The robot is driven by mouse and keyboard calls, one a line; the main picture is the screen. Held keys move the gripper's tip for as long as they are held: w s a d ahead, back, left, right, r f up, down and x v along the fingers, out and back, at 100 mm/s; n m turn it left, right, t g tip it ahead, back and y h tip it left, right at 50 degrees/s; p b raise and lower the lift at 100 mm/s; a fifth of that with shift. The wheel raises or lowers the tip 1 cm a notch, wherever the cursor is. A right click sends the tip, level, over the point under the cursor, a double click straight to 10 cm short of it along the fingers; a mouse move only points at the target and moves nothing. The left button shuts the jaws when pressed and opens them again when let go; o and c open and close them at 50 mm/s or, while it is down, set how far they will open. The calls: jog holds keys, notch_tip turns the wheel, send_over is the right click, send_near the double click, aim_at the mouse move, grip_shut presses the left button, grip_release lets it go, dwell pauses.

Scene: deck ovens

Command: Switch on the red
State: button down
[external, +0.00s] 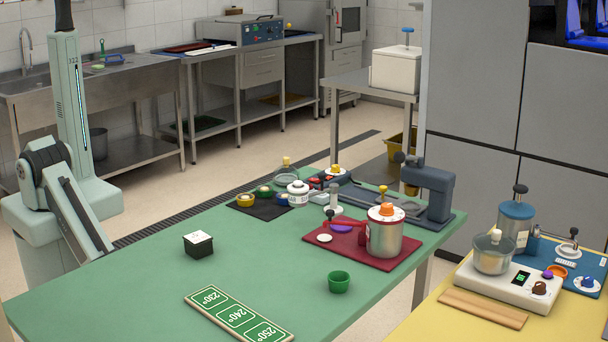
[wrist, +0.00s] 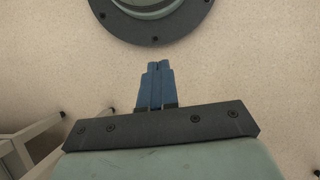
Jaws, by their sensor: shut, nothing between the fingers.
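A dark red board (external: 318,243) lies on the green table (external: 150,285). On it stand a steel pot (external: 384,240) with an orange-red knob on top, a red lever or clamp part (external: 347,226), a purple piece (external: 341,226) and a white disc (external: 324,238). I cannot tell which part is a switch or whether anything is on. My gripper (wrist: 158,68) shows in the wrist view with its blue fingers together and empty, over bare floor. In the external view my arm is folded at the left, away from the board, and the gripper cannot be made out.
A black box (external: 198,246) with a white top, a green cup (external: 339,282) and a green temperature strip (external: 238,315) lie on the table. A black mat (external: 240,208) with small pots and a grey press (external: 430,185) stand farther back. The table's left part is clear.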

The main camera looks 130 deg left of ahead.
jog(key=s+d+r+g, duration=0.1)
jog(key=s+d+r, duration=0.1)
jog(key=s, duration=0.3)
jog(key=shift+s+d+r+g, duration=0.3)
jog(key=shift+d+g, duration=0.1)
jog(key=shift+d, duration=0.2)
dwell(1.7)
